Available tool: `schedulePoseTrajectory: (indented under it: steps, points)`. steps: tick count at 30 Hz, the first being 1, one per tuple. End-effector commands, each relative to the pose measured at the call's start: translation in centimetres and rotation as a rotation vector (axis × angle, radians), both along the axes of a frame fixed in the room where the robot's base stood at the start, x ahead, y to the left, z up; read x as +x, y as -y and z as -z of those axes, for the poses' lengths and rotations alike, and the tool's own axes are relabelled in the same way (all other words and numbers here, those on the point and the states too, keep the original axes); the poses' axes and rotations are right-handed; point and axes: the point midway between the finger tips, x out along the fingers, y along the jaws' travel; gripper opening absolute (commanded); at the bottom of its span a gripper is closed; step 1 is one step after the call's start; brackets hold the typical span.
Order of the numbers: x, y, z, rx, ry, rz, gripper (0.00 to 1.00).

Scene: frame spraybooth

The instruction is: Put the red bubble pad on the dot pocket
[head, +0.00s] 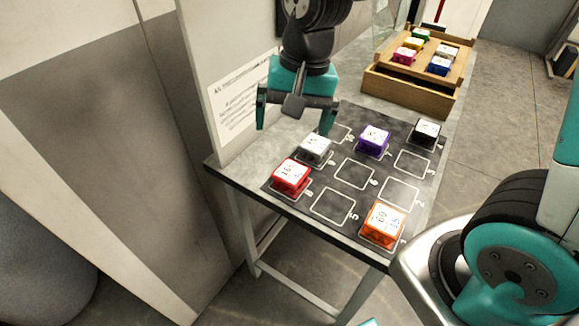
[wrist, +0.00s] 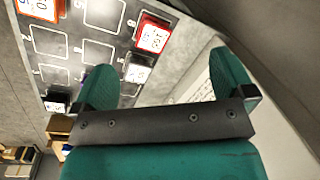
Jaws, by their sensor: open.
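The red bubble pad (head: 290,176), a red block with a white printed top, sits in an outlined pocket at the mat's left corner in the head view. It also shows in the wrist view (wrist: 152,36), beyond the fingers. The dark mat (head: 322,187) has white-outlined pockets with small marks beside them. I cannot tell which is the dot pocket. Empty outlines include one at the front (head: 333,205), one in the middle (head: 355,173) and two on the right (head: 413,163), (head: 399,191). My gripper (head: 295,117) is open and empty, above the mat's back left, behind the red pad.
A grey block (head: 315,147), a purple block (head: 374,139), a black block (head: 426,132) and an orange block (head: 383,222) stand on the mat. A wooden box (head: 408,92) with several coloured blocks stands behind. A white panel with a printed sign (head: 237,107) borders the table's left.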

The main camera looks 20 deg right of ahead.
Motion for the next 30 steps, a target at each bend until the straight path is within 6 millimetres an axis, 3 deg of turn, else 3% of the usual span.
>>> schedulePoseTrajectory:
  steps: [3, 9, 14, 24, 30]
  points:
    - [3.7, 1.1, 1.3, -0.069, -0.045, 0.281, 1.00]
    - [6.9, 2.2, 3.7, -0.138, -0.063, 0.570, 1.00]
    - [7.4, 2.4, 5.5, -0.153, -0.067, 0.627, 1.00]
    - [7.3, 2.3, 12.9, -0.154, -0.070, 0.622, 1.00]
    - [7.3, 2.3, 15.8, -0.151, -0.065, 0.622, 1.00]
